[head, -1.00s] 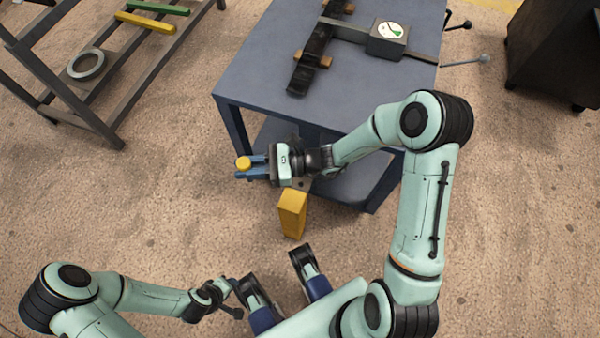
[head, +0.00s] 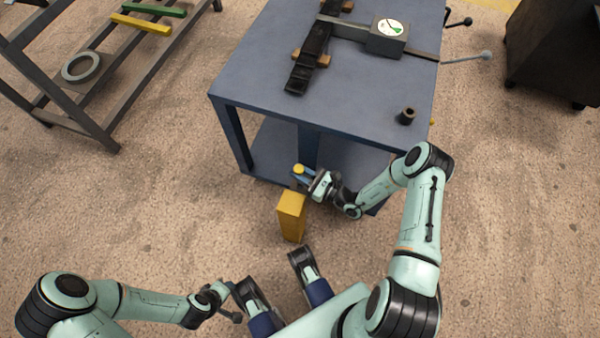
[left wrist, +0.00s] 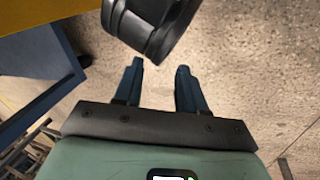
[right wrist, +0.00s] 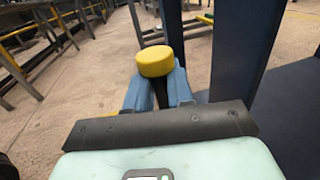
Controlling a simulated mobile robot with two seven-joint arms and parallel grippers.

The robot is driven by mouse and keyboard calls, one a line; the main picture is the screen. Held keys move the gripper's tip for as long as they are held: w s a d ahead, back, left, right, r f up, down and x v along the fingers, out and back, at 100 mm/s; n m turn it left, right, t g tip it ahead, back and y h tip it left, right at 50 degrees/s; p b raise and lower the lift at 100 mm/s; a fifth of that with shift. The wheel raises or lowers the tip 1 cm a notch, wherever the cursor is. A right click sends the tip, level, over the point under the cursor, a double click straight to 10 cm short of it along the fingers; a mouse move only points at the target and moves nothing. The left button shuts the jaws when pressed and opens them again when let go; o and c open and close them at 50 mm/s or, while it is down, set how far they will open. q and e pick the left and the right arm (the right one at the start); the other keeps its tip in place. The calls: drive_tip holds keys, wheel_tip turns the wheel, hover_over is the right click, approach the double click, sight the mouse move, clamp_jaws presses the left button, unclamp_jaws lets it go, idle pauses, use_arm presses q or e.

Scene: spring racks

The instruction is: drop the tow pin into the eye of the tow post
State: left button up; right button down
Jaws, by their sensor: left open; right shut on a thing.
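The tow pin (head: 299,169) has a round yellow head. My right gripper (head: 306,177) is shut on it just below the head. In the right wrist view the yellow head (right wrist: 155,61) sits on top of the two blue fingers, with a dark shank between them. The tow post (head: 291,215) is a yellow block standing on the floor in front of the table. The pin shows just above the post in the head view; its eye is not clear to see. My left gripper (left wrist: 158,85) is open and empty, low at the left of my base.
The blue-grey table (head: 260,75) stands beyond the post, its legs and lower shelf close to my right gripper. A dark hollow cylinder (head: 407,116) and a gauge box (head: 385,38) are on it. A rack (head: 95,115) with a grey ring stands left. Floor between is open.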

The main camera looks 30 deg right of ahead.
drive_tip(key=shift+s+f, duration=0.1)
drive_tip(key=shift+f, duration=0.05)
use_arm(q)
drive_tip(key=shift+s, duration=0.1)
use_arm(e)
drive_tip(key=b, duration=0.4)
hover_over(301, 185)
drive_tip(key=s, duration=0.1)
drive_tip(key=shift+f, duration=2.9)
use_arm(q)
drive_tip(key=w+a+f+t, duration=0.1)
drive_tip(key=w+a+f, duration=0.1)
drive_tip(key=w+f, duration=0.1)
drive_tip(key=shift+w+a+f+y, duration=0.3)
drive_tip(key=shift+f+y, duration=0.1)
drive_tip(key=shift+f, duration=0.25)
use_arm(e)
drive_tip(key=shift+a, duration=0.35)
use_arm(q)
drive_tip(key=shift+r+p, duration=0.4)
drive_tip(key=shift+p, duration=0.2)
drive_tip(key=shift+f+b, duration=1.1)
drive_tip(key=shift+f, duration=0.15)
use_arm(e)
drive_tip(key=shift+f, duration=1.6)
use_arm(q)
drive_tip(key=shift+r, duration=0.15)
use_arm(e)
drive_tip(key=shift+r, duration=0.15)
